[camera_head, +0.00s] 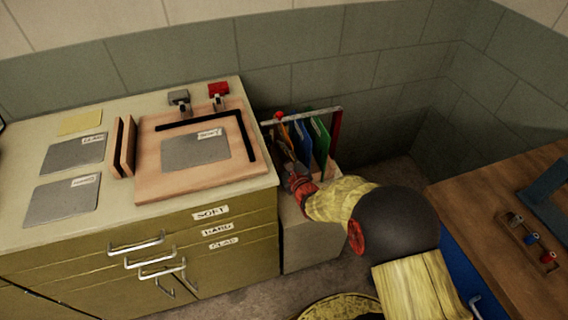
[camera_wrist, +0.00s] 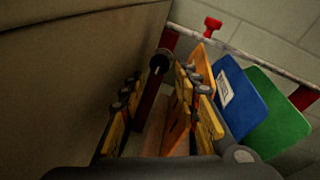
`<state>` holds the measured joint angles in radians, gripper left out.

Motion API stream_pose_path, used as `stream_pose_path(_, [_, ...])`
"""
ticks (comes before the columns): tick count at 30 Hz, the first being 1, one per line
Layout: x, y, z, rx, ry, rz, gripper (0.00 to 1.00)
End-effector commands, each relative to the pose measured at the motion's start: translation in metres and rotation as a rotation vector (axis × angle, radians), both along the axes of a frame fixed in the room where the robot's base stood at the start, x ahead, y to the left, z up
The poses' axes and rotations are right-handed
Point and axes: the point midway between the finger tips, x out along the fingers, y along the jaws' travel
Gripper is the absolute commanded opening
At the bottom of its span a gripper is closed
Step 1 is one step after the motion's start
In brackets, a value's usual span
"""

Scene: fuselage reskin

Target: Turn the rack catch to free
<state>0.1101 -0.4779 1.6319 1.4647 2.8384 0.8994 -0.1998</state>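The rack (camera_head: 336,130) stands right of the bench, with red posts and a pale top bar, and holds orange, blue and green panels. A red knob (camera_head: 278,115) sits at the bar's left part; it also shows in the wrist view (camera_wrist: 212,24). A dark round end (camera_wrist: 160,63) tops a red post in the wrist view; I cannot tell which of these is the catch. My gripper (camera_head: 288,160) is at the rack's near left side. In the wrist view its yellow-and-black fingers (camera_wrist: 158,112) are spread apart, nothing visibly gripped, with the post beyond the gap.
The bench (camera_head: 262,180) is close on my gripper's left, bearing a wooden board (camera_head: 180,185) with a grey sheet and two clamps. The blue panel (camera_wrist: 242,95) and green panel (camera_wrist: 275,115) are close to the right finger. A wooden table (camera_head: 500,200) stands at right.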

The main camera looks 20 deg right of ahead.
Motion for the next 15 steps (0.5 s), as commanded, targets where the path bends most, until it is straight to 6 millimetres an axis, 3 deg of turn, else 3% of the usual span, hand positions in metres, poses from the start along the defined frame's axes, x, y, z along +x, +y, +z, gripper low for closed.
stream_pose_path(7, [-0.043, -0.006, 0.007, 0.000, 0.001, 0.000, 0.32])
stream_pose_path(15, [-0.068, -0.009, 0.011, -0.001, 0.001, 0.001, 0.32])
